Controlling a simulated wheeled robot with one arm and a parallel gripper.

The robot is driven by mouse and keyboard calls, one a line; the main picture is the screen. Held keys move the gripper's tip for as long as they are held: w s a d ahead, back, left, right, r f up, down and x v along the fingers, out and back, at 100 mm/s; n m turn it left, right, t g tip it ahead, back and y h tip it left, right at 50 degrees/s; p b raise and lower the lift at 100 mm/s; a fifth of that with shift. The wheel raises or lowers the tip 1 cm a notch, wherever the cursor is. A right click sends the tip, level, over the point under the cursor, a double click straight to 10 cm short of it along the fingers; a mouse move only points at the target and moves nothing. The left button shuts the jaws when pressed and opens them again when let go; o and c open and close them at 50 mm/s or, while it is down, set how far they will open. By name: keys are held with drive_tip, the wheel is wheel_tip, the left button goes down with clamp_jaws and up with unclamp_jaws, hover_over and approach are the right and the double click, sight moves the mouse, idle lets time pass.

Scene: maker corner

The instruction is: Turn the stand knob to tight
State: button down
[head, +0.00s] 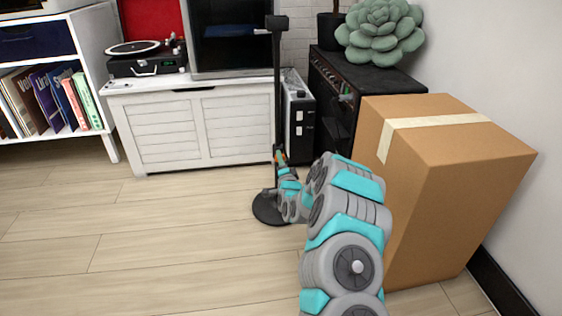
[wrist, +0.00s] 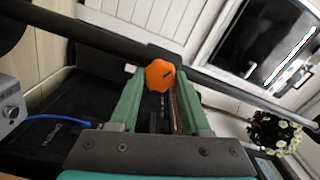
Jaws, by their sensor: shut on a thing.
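The black stand has a round base (head: 266,210) on the floor and a thin upright pole (head: 277,90) with a small head (head: 277,22) on top. Its orange lobed knob (wrist: 159,75) sits on the pole (wrist: 90,37) in the wrist view, with a short dark mark on its face. My gripper (wrist: 157,82) has its two green fingers on either side of the knob, shut on it. In the head view my gripper (head: 280,158) is low at the pole, small and partly hidden by my arm, so the knob's setting cannot be read there.
A large cardboard box (head: 460,150) stands close to my arm on the right. A white cabinet (head: 190,128) with a turntable (head: 146,58) is behind the stand, beside a black amplifier (head: 335,95). The wooden floor (head: 120,230) at left is clear.

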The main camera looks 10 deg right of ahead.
drive_tip(key=m, duration=1.2)
drive_tip(key=shift+f, duration=0.25)
drive_tip(key=shift+m, duration=0.3)
drive_tip(key=shift+c, duration=1.8)
unclamp_jaws()
drive_tip(key=shift+s, duration=0.1)
drive_tip(key=s+p, duration=0.1)
drive_tip(key=s, duration=0.6)
drive_tip(key=shift+s, duration=0.35)
drive_tip(key=shift+r, duration=0.1)
